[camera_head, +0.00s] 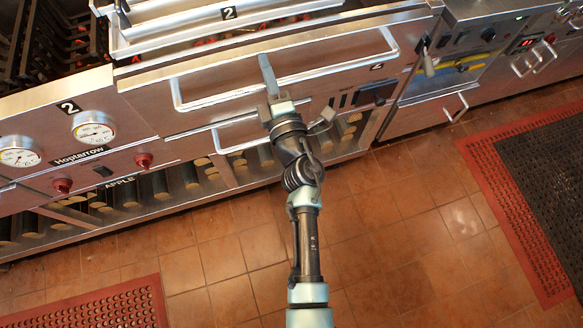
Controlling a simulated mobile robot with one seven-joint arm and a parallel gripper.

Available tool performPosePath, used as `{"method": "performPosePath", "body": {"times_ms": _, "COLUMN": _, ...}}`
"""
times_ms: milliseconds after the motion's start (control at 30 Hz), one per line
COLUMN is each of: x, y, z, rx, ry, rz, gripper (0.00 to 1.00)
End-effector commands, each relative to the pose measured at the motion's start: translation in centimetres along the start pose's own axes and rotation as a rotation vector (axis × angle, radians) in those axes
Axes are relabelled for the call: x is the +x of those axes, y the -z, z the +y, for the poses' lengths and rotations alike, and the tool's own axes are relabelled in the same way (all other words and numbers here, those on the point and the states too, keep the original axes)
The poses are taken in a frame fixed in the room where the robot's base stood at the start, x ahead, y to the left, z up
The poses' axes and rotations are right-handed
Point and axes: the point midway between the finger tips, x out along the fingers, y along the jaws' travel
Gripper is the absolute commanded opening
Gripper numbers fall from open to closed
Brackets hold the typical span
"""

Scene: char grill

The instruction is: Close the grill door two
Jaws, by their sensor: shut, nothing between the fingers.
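A silver grill part marked "2" (228,13) is at the top, with pale bar handles and glowing red spots just below it. I cannot tell for sure whether it is door two or how far it stands open. Below it is a wide metal front panel with a long bar handle (223,97). My gripper (266,65) is shut and empty. It is in front of this panel, its fingers pointing up the picture and overlapping the handle's span. I cannot tell whether it touches. My arm hides part of the panel and the lower handle (230,122).
At left are gauges (94,128), a second "2" label and red knobs (143,160). Logs (155,184) lie on the open shelf below. A control panel (470,45) is at right. The tiled floor (400,220) is clear between red mats (95,305) (487,165).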

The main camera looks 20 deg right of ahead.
Motion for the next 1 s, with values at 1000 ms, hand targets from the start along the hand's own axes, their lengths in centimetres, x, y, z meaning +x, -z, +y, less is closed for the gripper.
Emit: {"method": "performPosePath", "body": {"times_ms": 1000, "x": 2.4, "y": 0.1, "z": 0.6, "rx": -0.002, "ry": -0.011, "rz": 0.003, "gripper": 0.0}}
